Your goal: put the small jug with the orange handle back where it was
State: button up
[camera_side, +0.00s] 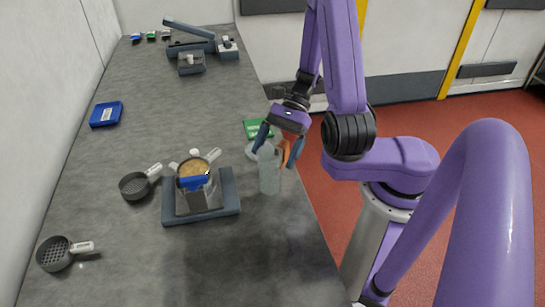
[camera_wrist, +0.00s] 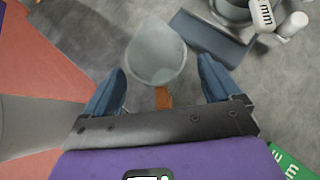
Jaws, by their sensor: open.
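The small jug (camera_side: 269,174) is clear and stands upright on the grey table, right of the dark stand. Its orange handle (camera_side: 284,151) points toward my gripper (camera_side: 279,148). In the wrist view I look down into the jug (camera_wrist: 156,48), which appears empty. Its orange handle (camera_wrist: 163,98) lies between the blue fingers of my gripper (camera_wrist: 162,82). The fingers are apart, one on each side of the handle, with visible gaps. A pale round thing (camera_side: 251,149) lies behind the jug, partly hidden by the jug and a finger.
A dark stand (camera_side: 229,192) holds a pan of tan contents (camera_side: 192,167). The front table is clear.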

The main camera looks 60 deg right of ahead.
jog(key=v, duration=1)
jog(key=a+n+g+h, duration=0.1)
jog(key=a+n+h, duration=0.1)
jog(key=n, duration=0.3)
jog(key=a+r+n+g+h, duration=0.1)
jog(key=a+n+g+h, duration=0.1)
jog(key=n, duration=0.3)
jog(key=a+r+n+g+h, duration=0.1)
jog(key=a+n+h, duration=0.1)
jog(key=n+h, duration=0.2)
jog(key=shift+s+a+n, duration=0.1)
jog(key=shift+a+n, duration=0.1)
jog(key=shift+n, duration=0.9)
jog(key=s+a+r+n+t+h, duration=0.1)
jog(key=s+a+n+t, duration=0.3)
jog(key=s+n, duration=0.8)
jog(key=shift+a+r+n+h, duration=0.25)
jog(key=shift+r+n, duration=0.5)
jog(key=shift+n, duration=0.45)
